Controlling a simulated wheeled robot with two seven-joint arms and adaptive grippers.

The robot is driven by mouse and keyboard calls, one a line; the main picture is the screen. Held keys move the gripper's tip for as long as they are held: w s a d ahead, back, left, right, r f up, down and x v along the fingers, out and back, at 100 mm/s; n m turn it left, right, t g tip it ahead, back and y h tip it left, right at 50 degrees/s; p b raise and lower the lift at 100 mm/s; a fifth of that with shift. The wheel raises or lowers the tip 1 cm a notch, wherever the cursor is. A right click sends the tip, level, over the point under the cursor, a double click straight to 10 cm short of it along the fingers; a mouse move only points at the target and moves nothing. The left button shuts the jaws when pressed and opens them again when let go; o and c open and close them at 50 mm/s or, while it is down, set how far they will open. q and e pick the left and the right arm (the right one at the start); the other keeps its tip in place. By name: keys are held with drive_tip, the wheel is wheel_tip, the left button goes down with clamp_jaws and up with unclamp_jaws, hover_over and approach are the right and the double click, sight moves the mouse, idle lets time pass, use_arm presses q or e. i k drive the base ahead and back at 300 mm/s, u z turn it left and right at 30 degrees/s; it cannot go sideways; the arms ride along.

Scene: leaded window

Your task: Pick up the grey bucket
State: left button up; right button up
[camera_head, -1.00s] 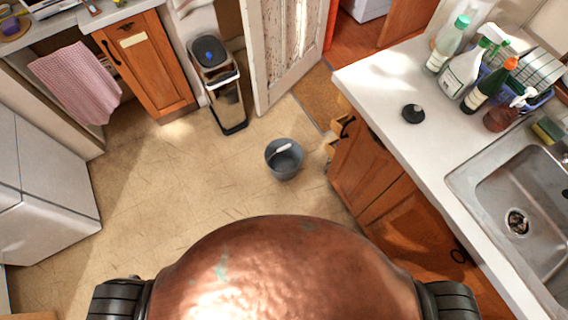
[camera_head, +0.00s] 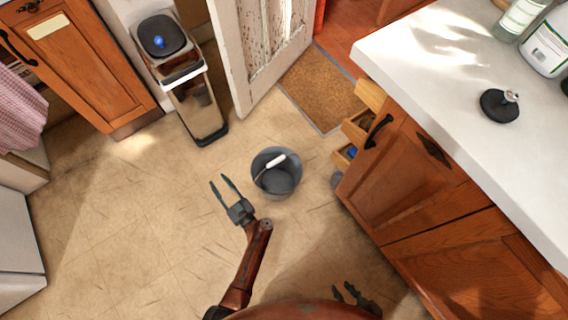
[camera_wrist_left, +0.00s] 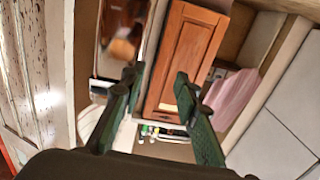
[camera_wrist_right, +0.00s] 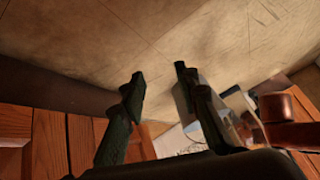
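The grey bucket (camera_head: 277,185) stands upright on the tiled floor in the head view, with a white handle grip (camera_head: 270,166) lying across its opening. My left gripper (camera_head: 224,187) is open and empty, to the left of the bucket and apart from it. In the left wrist view its two fingers (camera_wrist_left: 160,95) are spread with nothing between them. My right gripper (camera_head: 346,290) is low in the head view, below and right of the bucket. In the right wrist view its fingers (camera_wrist_right: 165,90) are apart and empty. Neither wrist view shows the bucket.
A wooden cabinet (camera_head: 420,180) with open drawers (camera_head: 355,130) stands right of the bucket, under a white worktop (camera_head: 450,70). A pedal bin (camera_head: 195,110) and an open worn door (camera_head: 262,50) stand behind. The floor (camera_head: 120,210) at left is clear.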

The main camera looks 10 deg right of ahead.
sight(273, 156)
drive_tip(key=u, duration=1.85)
drive_tip(key=k, duration=0.25)
drive_tip(key=u, duration=1.4)
drive_tip(key=k, duration=0.35)
drive_tip(key=z, duration=3.5)
